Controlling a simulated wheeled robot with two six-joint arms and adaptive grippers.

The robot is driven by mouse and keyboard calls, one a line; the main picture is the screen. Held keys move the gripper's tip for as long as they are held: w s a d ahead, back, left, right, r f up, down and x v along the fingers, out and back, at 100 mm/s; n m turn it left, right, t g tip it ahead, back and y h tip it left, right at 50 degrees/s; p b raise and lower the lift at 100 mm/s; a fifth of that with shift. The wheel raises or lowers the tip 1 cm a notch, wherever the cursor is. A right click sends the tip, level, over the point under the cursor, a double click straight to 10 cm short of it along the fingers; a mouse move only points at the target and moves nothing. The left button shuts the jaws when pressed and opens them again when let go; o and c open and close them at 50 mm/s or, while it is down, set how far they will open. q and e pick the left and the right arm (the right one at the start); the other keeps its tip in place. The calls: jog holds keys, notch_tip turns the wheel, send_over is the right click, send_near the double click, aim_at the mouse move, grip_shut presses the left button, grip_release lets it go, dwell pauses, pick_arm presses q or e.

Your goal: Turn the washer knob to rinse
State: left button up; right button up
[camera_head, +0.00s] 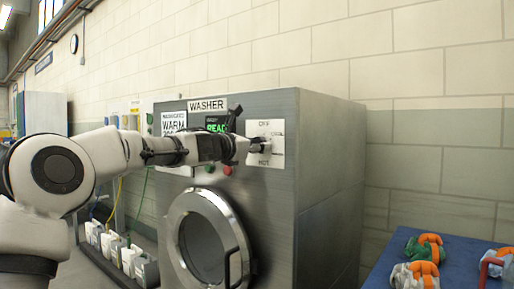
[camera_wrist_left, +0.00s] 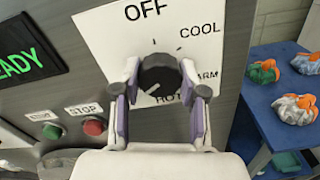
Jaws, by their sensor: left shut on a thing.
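The grey washer (camera_head: 330,170) stands against the wall, with a WASHER sign on top. Its white dial plate (camera_head: 278,130) is at the upper right of the front; in the left wrist view the plate (camera_wrist_left: 100,25) reads OFF, COOL, a partly covered WARM and HOT. No rinse label shows. The dark round knob (camera_wrist_left: 158,72) sits between the fingers of my left gripper (camera_wrist_left: 157,95), which is shut on its two sides. A pale line on the knob slants to the lower left. In the head view my left gripper (camera_head: 250,149) is at the plate. My right gripper is out of view.
A green READY display (camera_wrist_left: 25,62) is left of the dial. A green button (camera_wrist_left: 52,131) and a red button (camera_wrist_left: 94,127) sit below it. The round door (camera_head: 207,240) is lower down. A blue table (camera_head: 458,270) with several orange, green and white bundles is at right.

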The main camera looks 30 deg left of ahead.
aim_at(265, 108)
pick_arm(q)
jog(key=shift+r, duration=0.15)
jog(key=o, duration=1.1)
jog(key=shift+o, duration=0.2)
notch_tip(265, 108, up, 10)
jog(key=shift+f, duration=0.1)
